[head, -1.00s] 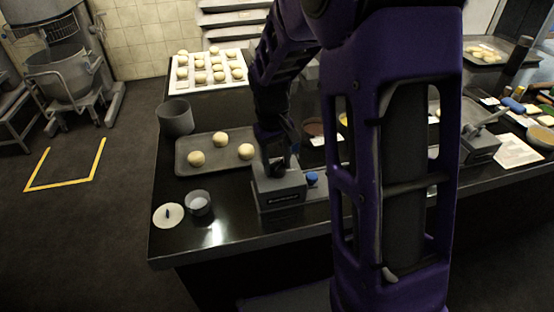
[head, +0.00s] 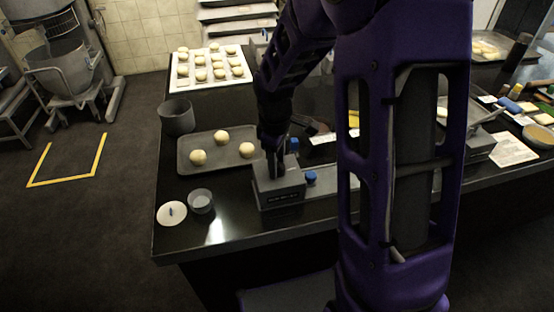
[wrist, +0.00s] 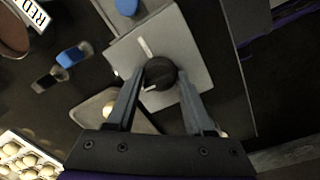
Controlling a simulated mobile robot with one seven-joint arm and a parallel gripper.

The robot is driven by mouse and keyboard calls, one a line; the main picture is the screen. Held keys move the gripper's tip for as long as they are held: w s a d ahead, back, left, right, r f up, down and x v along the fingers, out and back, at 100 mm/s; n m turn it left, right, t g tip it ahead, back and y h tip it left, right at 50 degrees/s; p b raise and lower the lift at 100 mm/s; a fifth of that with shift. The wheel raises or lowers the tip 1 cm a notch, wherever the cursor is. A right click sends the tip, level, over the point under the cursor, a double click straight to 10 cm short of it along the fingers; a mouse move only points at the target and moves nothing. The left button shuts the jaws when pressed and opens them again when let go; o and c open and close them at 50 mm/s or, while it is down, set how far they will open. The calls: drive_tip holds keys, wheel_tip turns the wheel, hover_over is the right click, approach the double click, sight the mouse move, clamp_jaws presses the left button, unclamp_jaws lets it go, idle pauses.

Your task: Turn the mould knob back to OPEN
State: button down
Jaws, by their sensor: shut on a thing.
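The mould unit is a grey box (head: 282,194) near the front edge of the dark counter. In the wrist view its top plate (wrist: 190,38) carries a round black knob (wrist: 160,72) with a short pale mark on its lower left side. A white line on the plate lies above the knob. My gripper (wrist: 160,82) is shut on the knob, one finger on each side. In the head view my gripper (head: 276,168) reaches down onto the box and hides the knob. I cannot read an OPEN label.
A blue button (head: 311,178) sits just right of the box. A tray with dough balls (head: 184,158) lies behind left, and a small cup (head: 201,201) and white disc (head: 172,213) stand left. A blue-capped bottle (wrist: 68,57) is near the plate.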

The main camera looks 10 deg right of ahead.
drive_tip(key=shift+n, duration=0.3)
idle(0.4)
drive_tip(key=shift+c, duration=1.5)
unclamp_jaws()
drive_tip(key=shift+r, duration=0.15)
wheel_tip(320, 180, up, 17)
drive_tip(key=s+p, duration=0.1)
drive_tip(key=p, duration=0.1)
drive_tip(key=shift+a, duration=0.35)
